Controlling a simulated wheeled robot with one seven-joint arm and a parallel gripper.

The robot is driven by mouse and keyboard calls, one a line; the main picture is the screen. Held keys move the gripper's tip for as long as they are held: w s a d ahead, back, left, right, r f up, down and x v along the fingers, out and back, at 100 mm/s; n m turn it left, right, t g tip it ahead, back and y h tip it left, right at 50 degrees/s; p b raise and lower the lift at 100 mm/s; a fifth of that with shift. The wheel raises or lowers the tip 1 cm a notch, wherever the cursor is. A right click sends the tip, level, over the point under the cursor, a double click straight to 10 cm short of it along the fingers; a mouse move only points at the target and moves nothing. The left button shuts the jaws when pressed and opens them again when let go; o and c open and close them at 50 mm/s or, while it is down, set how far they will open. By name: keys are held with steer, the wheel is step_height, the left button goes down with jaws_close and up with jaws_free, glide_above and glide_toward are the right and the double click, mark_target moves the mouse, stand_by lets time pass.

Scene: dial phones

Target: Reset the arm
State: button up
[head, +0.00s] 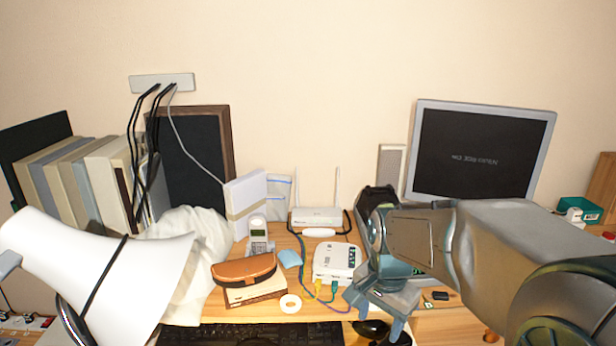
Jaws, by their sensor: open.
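My arm comes in from the right edge and reaches over the right part of the desk. My gripper (376,312) points down near the desk's front, just right of the white box with cables. Its two fingers are apart and I see nothing between them. A black mouse (370,329) shows just below and behind the fingers; I cannot tell the gap between them. A light cordless phone (259,240) stands upright at the desk's middle left, well apart from my gripper.
A white lamp shade (95,265) fills the front left. A black keyboard (250,335) lies at the front edge. A white box with cables (336,258), a brown case (243,269) and a router (316,217) crowd the middle. A grey monitor (480,150) stands behind my arm.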

steer(key=s+r+n+t+p, duration=0.2)
steer(key=s+r+n+p, duration=0.3)
steer(key=s+r+n, duration=0.2)
steer(key=s+n, duration=0.2)
steer(key=s, duration=0.2)
stand_by(0.5)
